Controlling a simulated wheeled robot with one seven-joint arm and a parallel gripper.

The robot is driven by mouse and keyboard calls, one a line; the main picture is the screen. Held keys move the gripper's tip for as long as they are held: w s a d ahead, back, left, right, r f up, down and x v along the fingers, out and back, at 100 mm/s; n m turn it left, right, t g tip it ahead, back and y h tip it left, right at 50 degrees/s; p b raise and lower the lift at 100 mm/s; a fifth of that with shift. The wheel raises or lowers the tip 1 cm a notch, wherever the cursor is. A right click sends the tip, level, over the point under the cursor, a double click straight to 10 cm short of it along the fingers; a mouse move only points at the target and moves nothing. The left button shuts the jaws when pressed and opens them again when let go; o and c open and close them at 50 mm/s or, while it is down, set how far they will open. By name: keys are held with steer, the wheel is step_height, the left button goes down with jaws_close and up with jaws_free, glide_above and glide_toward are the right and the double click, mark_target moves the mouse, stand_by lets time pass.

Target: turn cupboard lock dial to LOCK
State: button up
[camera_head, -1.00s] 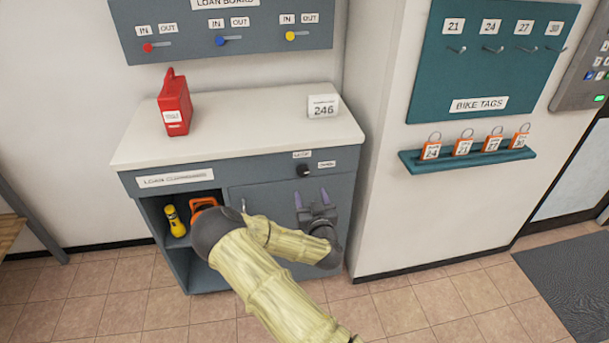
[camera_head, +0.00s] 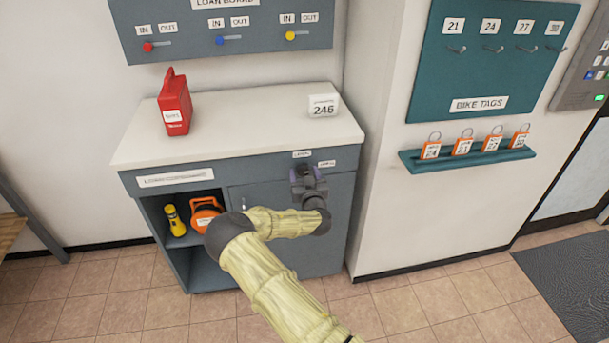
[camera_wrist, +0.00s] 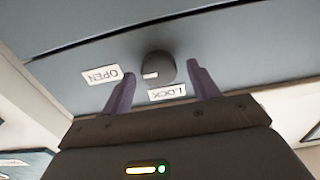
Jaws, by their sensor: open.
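The dark round lock dial (camera_wrist: 158,68) sits on the blue-grey cupboard front (camera_head: 262,195) and shows in the middle of the wrist view, which is upside down. A small pale mark on the dial lies on its side toward the OPEN label (camera_wrist: 102,75). The LOCK label (camera_wrist: 167,93) lies below the dial in that view. My gripper (camera_wrist: 160,72) is open, with one finger on each side of the dial; whether they touch it I cannot tell. In the head view my gripper (camera_head: 307,173) is in front of the dial and mostly hides it.
A red can (camera_head: 174,108) and a white 246 sign (camera_head: 323,106) stand on the countertop (camera_head: 240,122). The open shelf at left holds a yellow torch (camera_head: 174,221) and an orange item (camera_head: 205,213). A wall (camera_head: 385,225) juts out on the right.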

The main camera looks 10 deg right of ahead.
steer(key=c, duration=1)
steer(key=shift+o, duration=0.2)
steer(key=shift+n, duration=0.4)
steer(key=n+b, duration=0.1)
steer(key=n, duration=0.2)
steer(key=shift+a+b, duration=0.1)
steer(key=shift+b, duration=0.3)
steer(key=n+b, duration=0.1)
steer(key=n, duration=0.4)
steer(key=shift+a+f+b, duration=0.1)
steer(key=shift+f+b, duration=0.05)
steer(key=shift+b, duration=0.25)
steer(key=n+b, duration=0.2)
steer(key=n, duration=0.2)
steer(key=shift+f+n, duration=0.1)
steer(key=shift+n, duration=0.2)
steer(key=shift+a+n+b, duration=0.1)
steer(key=shift+n+b, duration=0.6)
steer(key=shift+n, duration=1.6)
